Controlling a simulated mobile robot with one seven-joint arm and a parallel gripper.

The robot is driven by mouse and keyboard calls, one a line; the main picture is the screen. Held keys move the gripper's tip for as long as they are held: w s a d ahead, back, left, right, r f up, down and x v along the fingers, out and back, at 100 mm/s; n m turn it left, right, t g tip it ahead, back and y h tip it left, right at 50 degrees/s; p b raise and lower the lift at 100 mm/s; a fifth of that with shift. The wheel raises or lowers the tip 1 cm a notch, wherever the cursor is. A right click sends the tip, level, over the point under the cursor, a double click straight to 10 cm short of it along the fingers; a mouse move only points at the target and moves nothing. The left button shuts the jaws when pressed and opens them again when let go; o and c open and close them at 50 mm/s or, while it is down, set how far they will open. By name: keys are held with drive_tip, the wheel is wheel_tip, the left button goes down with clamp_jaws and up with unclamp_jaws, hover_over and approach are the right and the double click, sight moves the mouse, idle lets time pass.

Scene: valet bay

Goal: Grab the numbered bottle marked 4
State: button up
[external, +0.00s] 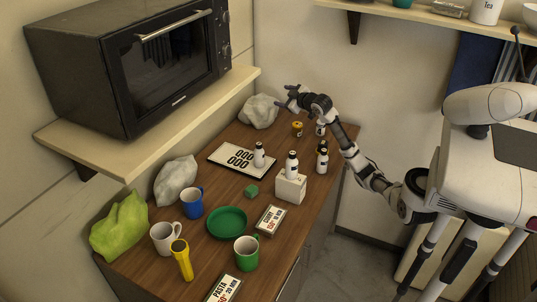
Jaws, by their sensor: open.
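Several small white-and-black bottles are in the external view. One bottle (259,156) stands on a white board (225,152) printed with zeros. Another bottle (292,164) is on a white block (291,188). A third bottle (322,161) stands to the right of the block, and one more (320,129) is farther back, partly hidden by my arm. The numbers on the bottles are too small to read, so I cannot tell which is marked 4. My gripper (285,97) is open and empty, raised above the far end of the counter, apart from the bottles.
A yellow object (297,128) and a pale rock-like lump (259,111) are near the far end. A green cube (252,191), green plate (227,223), mugs, a yellow flashlight (181,259) and cards fill the near half. A shelf with a microwave (140,60) overhangs the left side.

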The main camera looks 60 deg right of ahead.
drive_tip(key=s+d+f+m+g+y+p, duration=0.1)
drive_tip(key=s+d+f+m+g+y, duration=0.1)
drive_tip(key=s+d+f+m+g, duration=0.45)
drive_tip(key=s+d+f+m+g+y, duration=0.1)
drive_tip(key=s+d+f+m+g, duration=0.25)
drive_tip(key=s+d, duration=0.6)
drive_tip(key=shift+g, duration=0.4)
drive_tip(key=shift+w+d+r+p+x, duration=0.15)
drive_tip(key=shift+p+x, duration=0.7)
drive_tip(key=shift+x, duration=1.3)
drive_tip(key=shift+w+d+r+p+x, duration=0.15)
drive_tip(key=shift+p+x, duration=0.75)
drive_tip(key=shift+x, duration=1.25)
drive_tip(key=shift+w+d+p+x, duration=0.2)
drive_tip(key=shift+p+x, duration=0.65)
drive_tip(key=shift+x, duration=1.3)
drive_tip(key=c, duration=1.2)
